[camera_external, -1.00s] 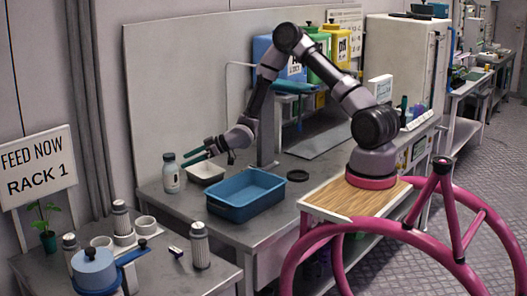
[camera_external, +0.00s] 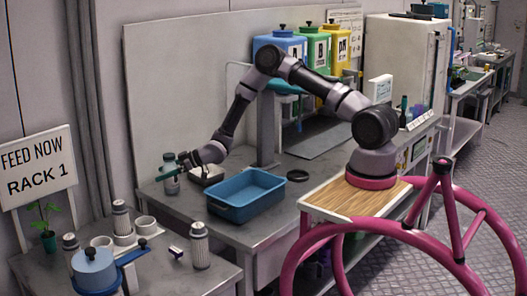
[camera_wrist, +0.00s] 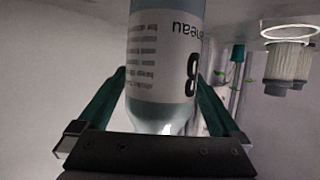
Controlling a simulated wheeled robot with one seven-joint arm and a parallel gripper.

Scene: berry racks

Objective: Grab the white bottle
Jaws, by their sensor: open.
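The white bottle (camera_external: 170,183) stands on the grey bench at its left end, beside a small white tray. It has a pale body and a printed label. In the wrist view the bottle (camera_wrist: 165,60) appears upside down and fills the space between the two green fingers. My gripper (camera_external: 183,162) is at the bottle's upper part, with its fingers open on either side of it. In the wrist view my gripper (camera_wrist: 163,100) shows a finger left and right of the bottle. The bottle's upper end is partly hidden by the gripper in the external view.
A white tray (camera_external: 207,177) sits just right of the bottle, under my wrist. A blue bin (camera_external: 246,211) stands further right on the bench. A black ring (camera_external: 297,175) lies behind it. Shaker-like containers (camera_external: 200,246) stand on the lower front table.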

